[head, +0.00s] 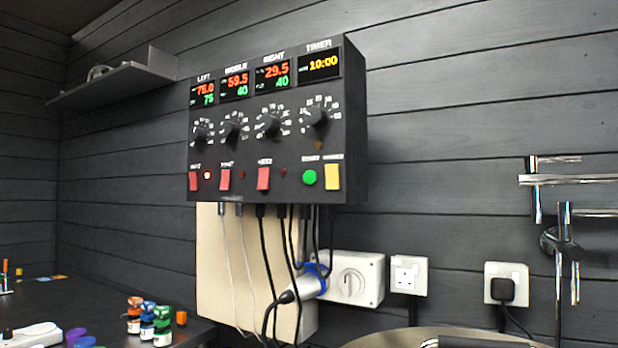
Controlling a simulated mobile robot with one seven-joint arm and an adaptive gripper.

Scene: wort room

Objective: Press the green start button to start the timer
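The green start button (310,178) is on the lower right of a black control box (277,120) fixed to the dark wall. It sits just left of a yellow rectangular button (333,177). The timer display (320,64) at the box's upper right shows 10:00 in yellow digits. Under it is a black dial (317,117). Nothing covers the green button. My gripper is not in view.
Red switches (263,179) line the box's lower edge. Cables hang below it past a beige board (209,260). Chrome pipes (561,250) stand on the right. A dark counter (60,300) holds small bottles (163,325). A shelf (115,82) is upper left.

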